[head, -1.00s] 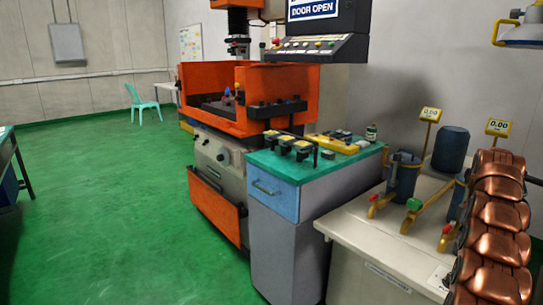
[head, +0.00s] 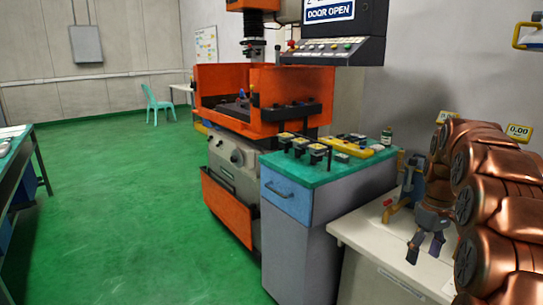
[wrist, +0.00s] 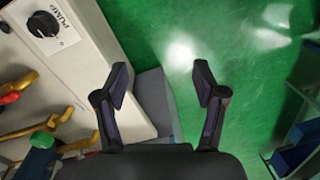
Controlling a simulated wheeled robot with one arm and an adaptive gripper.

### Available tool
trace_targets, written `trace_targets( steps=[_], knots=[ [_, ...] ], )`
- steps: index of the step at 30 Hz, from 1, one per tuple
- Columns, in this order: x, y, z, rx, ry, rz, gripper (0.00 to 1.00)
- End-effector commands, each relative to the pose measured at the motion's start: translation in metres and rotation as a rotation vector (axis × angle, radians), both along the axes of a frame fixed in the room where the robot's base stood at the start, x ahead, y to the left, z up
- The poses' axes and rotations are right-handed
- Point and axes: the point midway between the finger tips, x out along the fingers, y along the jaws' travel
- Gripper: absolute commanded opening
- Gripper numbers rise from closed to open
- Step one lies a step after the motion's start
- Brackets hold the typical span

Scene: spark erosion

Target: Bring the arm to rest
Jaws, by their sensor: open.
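My gripper (head: 427,243) is open and empty. In the head view it hangs at the lower right, in front of the white bench with the valves, with its fingers pointing down. The copper-coloured links of my arm fill the right side of that view. In the wrist view my gripper (wrist: 160,90) shows its two dark fingers spread apart, with the edge of the white bench and green floor beyond them. Nothing is between the fingers.
The white bench (head: 375,262) with yellow pipes stands at the right. A grey cabinet with a green top (head: 325,172) is left of it. The orange machine (head: 222,85) stands behind. A table (head: 22,165) is at the left edge. Green floor (head: 120,215) between is clear.

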Motion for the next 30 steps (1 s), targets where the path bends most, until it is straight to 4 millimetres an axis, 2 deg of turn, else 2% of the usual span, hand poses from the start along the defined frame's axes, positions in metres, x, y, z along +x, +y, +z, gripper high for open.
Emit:
trace_targets(
  steps=[1,3,8,15,24,30],
  knots=[
    [-0.010,0.015,0.004,-0.001,0.004,-0.004,0.70],
    [-0.023,0.032,0.005,-0.001,0.014,-0.018,0.70],
    [-0.055,0.069,0.007,-0.006,0.032,-0.049,0.70],
    [-0.113,0.118,0.002,-0.018,0.064,-0.100,0.70],
    [-0.195,0.164,-0.015,-0.043,0.102,-0.168,0.70],
    [-0.254,0.186,-0.033,-0.064,0.124,-0.216,0.70]
  ],
)
